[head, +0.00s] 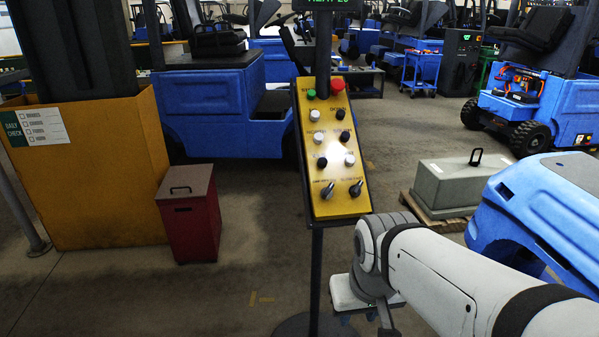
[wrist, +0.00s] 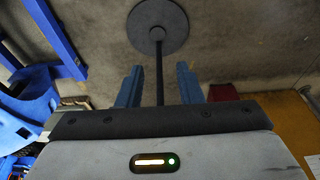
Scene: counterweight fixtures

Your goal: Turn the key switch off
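The sloped yellow control panel (head: 333,173) stands on a dark post in the head view. Its bottom row has two grey key-like switches, one on the left (head: 327,190) and one on the right (head: 356,188); their labels are too small to read. Both have tilted handles. My gripper (wrist: 160,88) is open and empty in the wrist view, with its blue fingers apart. The panel's post (wrist: 159,70) and round base (wrist: 157,27) show between and beyond the fingers. In the head view my wrist is below the panel, and the fingers are mostly hidden. The switches do not show in the wrist view.
The panel also has a green button (head: 311,94), a red button (head: 337,85) and several black and white knobs. A red box (head: 189,214) stands left, a grey weight (head: 447,184) on a pallet right. A blue vehicle body (head: 545,205) is near my arm.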

